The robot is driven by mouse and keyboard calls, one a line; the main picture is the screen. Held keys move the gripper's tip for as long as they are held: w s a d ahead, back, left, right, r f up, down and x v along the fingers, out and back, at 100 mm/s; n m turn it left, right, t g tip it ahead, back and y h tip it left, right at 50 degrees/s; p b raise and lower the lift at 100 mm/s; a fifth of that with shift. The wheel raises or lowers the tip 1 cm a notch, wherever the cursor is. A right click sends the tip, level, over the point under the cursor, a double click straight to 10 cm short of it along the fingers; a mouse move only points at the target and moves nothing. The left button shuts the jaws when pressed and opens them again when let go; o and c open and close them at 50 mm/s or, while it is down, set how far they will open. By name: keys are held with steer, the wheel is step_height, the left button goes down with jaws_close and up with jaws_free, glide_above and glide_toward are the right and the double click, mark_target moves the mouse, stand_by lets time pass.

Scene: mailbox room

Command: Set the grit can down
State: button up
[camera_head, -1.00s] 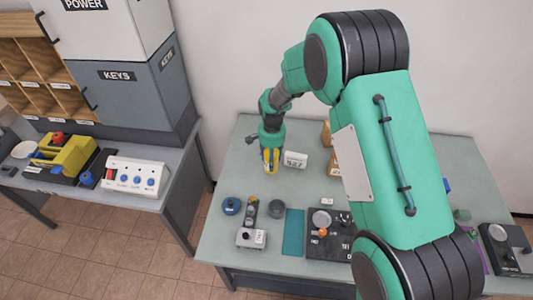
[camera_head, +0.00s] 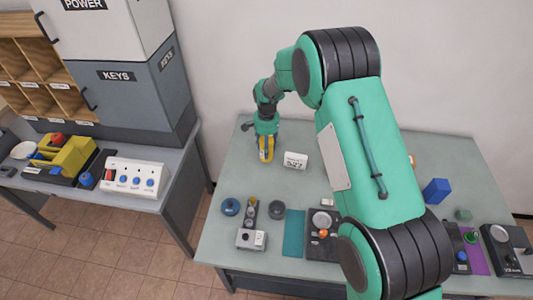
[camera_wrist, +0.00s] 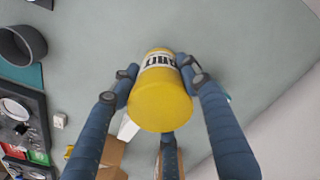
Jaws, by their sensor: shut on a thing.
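The grit can is a yellow cylinder with a white label bearing dark letters; it shows in the wrist view (camera_wrist: 162,105) and small in the head view (camera_head: 266,155). My gripper (camera_head: 266,143) is over the back left part of the grey table (camera_head: 235,180). In the wrist view, the dark blue fingers of my gripper (camera_wrist: 160,85) are shut around the can, one on each side and another below it in the picture. The can's far end is toward the tabletop; whether it touches the table I cannot tell.
A blue round item (camera_head: 230,206), a dark ring-shaped cup (camera_head: 276,209), a grey device (camera_head: 251,239) and a teal mat (camera_head: 293,234) lie nearer the front. Tabletop around the can's left is bare.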

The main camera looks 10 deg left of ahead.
steer(key=shift+f+b, duration=0.3)
steer(key=shift+f, duration=1.4)
steer(key=shift+f, duration=0.15)
steer(key=o, duration=1.6)
steer(key=shift+c, duration=0.2)
step_height(320, 180, up, 12)
steer(key=shift+r+p, duration=0.1)
steer(key=shift+p, duration=0.7)
steer(key=shift+r, duration=0.1)
